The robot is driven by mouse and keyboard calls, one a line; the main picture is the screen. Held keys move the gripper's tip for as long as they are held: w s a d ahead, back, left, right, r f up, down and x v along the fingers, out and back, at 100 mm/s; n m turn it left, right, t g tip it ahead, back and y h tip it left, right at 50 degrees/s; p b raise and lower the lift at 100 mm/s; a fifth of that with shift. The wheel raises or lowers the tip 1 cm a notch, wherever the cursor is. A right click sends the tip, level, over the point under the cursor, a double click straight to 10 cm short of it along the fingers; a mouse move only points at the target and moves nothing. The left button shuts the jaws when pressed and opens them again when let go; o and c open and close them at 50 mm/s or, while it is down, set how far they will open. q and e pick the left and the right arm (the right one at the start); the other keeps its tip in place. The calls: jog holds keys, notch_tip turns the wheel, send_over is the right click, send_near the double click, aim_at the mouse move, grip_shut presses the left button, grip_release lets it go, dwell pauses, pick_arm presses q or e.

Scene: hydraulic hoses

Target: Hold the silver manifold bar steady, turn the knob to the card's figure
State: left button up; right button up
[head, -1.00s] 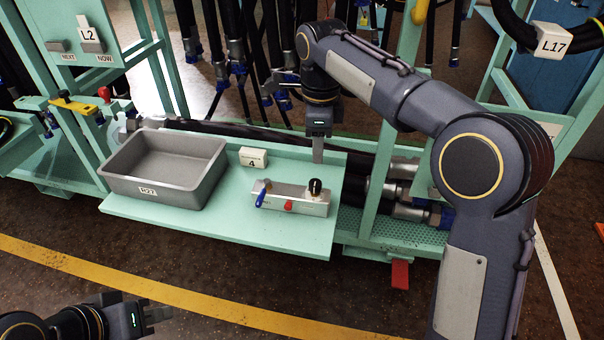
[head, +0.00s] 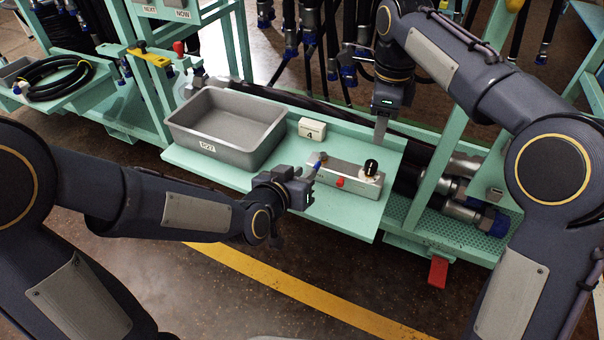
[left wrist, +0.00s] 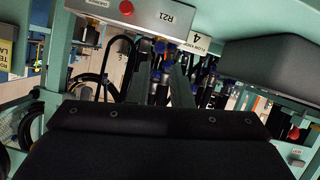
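The silver manifold bar (head: 350,182) lies on the green shelf in the head view. My left gripper (head: 303,180) is at the bar's left end, fingers apart and empty; contact is unclear. The bar, labelled R21, fills the top of the left wrist view (left wrist: 145,14). My right gripper (head: 381,128) points down behind the knob, apart from it.
Thick black hoses run behind the shelf. A green frame post (head: 445,165) stands at right. The floor in front, with a yellow line, is clear.

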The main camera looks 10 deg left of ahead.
aim_at(317, 163)
pick_arm(q)
jog(key=shift+x, duration=4)
jog(key=shift+d, duration=0.1)
grip_shut()
